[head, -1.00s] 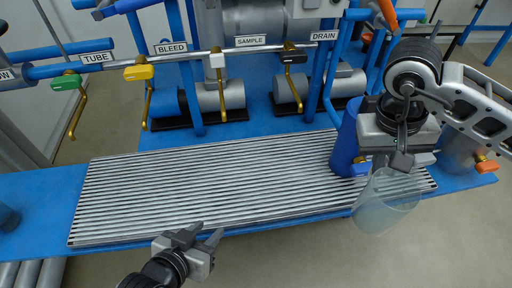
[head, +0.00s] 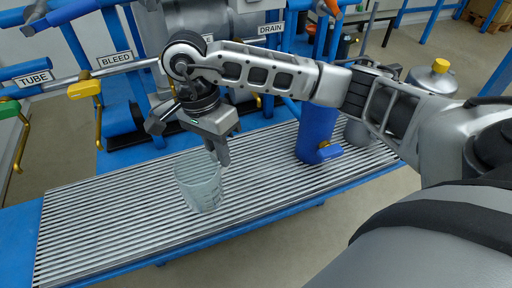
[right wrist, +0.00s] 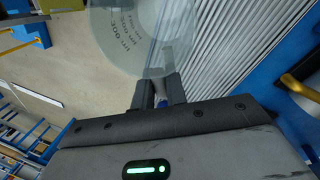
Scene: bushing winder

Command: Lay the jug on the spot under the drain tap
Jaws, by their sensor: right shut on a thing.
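The clear jug (head: 198,184) is upright or slightly tilted over the slatted grey deck (head: 110,215). I cannot tell whether its base touches the slats. My right gripper (head: 219,158) is shut on the jug's upper side at the right. In the right wrist view, the fingers (right wrist: 156,92) close at the edge of the jug (right wrist: 140,30), which shows printed marks. The DRAIN label (head: 270,29) is at the back, right of the jug. My right arm hides most of the drain tap; a brass bit shows below the arm. My left gripper is out of view.
The deck's left part is bare.

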